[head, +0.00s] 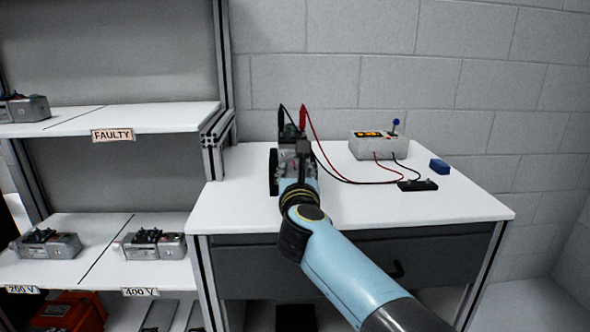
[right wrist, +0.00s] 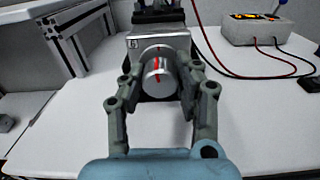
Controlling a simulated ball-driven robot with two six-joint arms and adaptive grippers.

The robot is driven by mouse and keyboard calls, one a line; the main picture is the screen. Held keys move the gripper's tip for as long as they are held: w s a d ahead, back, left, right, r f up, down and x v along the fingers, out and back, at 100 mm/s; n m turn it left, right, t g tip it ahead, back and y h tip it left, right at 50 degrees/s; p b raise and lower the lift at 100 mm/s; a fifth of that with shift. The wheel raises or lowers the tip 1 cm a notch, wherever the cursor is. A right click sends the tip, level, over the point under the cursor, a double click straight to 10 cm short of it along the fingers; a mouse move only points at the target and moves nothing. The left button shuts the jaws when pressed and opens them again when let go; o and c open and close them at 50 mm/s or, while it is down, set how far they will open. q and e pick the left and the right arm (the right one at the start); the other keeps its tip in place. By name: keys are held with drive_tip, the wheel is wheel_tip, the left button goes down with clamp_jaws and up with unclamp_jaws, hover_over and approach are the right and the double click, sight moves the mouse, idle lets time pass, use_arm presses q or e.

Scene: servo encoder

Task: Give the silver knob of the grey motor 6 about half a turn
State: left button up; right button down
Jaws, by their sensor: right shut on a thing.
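The grey motor (right wrist: 174,41) stands on the white table in the right wrist view, with a small label at its upper left that looks like a 6. Its silver knob (right wrist: 151,76) faces me and carries a red line, close to upright and slightly tilted. Another short red mark shows just above the knob. My right gripper (right wrist: 158,92) has one finger on each side of the knob and is shut on it. In the head view my right gripper (head: 298,168) covers most of the motor. My left gripper is in neither view.
A blue block (head: 440,166) lies further right. Shelves with other motors (head: 155,244) stand left. The table's right front is clear.

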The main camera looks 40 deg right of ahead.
drive_tip(key=n+p, duration=0.3)
drive_tip(key=n, duration=0.1)
drive_tip(key=shift+r, duration=0.2)
drive_tip(key=n+p, duration=0.4)
drive_tip(key=n, duration=0.1)
drive_tip(key=shift+n, duration=0.3)
drive_tip(key=n+p, duration=0.3)
drive_tip(key=n, duration=0.2)
drive_tip(key=shift+f+n+p, duration=0.15)
drive_tip(key=shift+n+p, duration=0.9)
drive_tip(key=shift+n, duration=1.15)
drive_tip(key=c, duration=0.9)
unclamp_jaws()
drive_tip(key=shift+c, duration=0.2)
drive_tip(key=shift+s, duration=0.1)
drive_tip(key=v, duration=1.2)
